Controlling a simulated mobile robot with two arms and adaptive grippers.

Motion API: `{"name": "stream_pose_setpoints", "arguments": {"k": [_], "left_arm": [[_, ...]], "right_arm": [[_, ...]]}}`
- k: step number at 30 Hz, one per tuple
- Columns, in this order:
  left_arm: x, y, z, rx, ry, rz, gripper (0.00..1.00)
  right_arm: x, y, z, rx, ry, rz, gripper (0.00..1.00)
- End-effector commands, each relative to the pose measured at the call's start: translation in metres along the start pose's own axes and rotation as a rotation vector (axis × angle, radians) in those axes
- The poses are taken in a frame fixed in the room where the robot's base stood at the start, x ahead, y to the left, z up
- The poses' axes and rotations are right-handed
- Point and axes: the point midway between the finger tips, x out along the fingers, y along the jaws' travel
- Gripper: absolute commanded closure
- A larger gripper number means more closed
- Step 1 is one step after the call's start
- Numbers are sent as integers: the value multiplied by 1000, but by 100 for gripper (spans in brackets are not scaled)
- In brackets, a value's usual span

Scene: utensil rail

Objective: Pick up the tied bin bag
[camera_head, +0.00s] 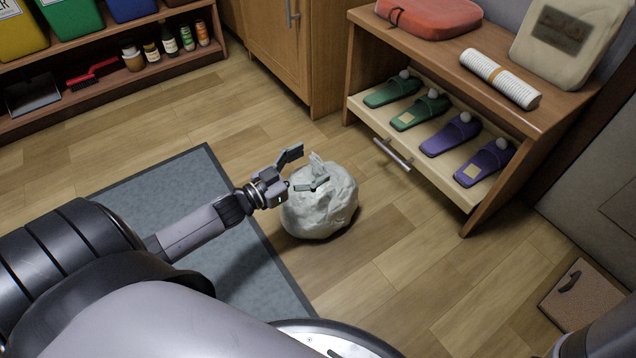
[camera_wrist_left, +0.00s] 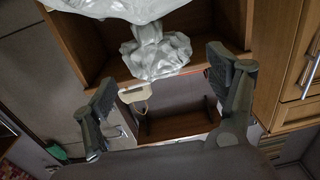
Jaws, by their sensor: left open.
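The tied bin bag (camera_head: 322,212) is a white, lumpy bag standing on the wooden floor, just right of the grey mat. Its gathered knot (camera_head: 316,163) points up. My left gripper (camera_head: 301,171) is open at the top of the bag, one finger on either side of the knot. In the left wrist view the bag (camera_wrist_left: 115,6) fills the top edge, and its crumpled knot (camera_wrist_left: 157,54) lies between the spread fingers of my left gripper (camera_wrist_left: 163,80). The fingers do not appear closed on it. My right gripper is not in view.
A grey mat (camera_head: 180,205) lies under my left arm. A wooden shoe shelf (camera_head: 440,110) with green and purple slippers stands at the right, its pulled-out tray handle (camera_head: 392,154) facing the bag. A low shelf (camera_head: 110,95) with bottles and a dustpan is at the upper left.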

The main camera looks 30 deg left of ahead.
Motion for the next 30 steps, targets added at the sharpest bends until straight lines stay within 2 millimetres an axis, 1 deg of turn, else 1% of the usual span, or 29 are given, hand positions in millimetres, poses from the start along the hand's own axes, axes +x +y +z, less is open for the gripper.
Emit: {"name": "stream_pose_setpoints", "arguments": {"k": [1, 3, 6, 14, 30], "left_arm": [[7, 1, 2, 2, 4, 2, 20], [17, 1, 2, 2, 4, 2, 20], [25, 1, 1, 1, 2, 1, 20], [27, 1, -1, 0, 0, 0, 20], [27, 1, -1, -1, 0, 0, 55]], "right_arm": [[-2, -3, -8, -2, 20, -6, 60], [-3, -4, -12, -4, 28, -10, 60], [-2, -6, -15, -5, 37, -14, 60], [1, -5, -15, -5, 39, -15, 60], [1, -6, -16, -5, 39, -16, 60]]}}
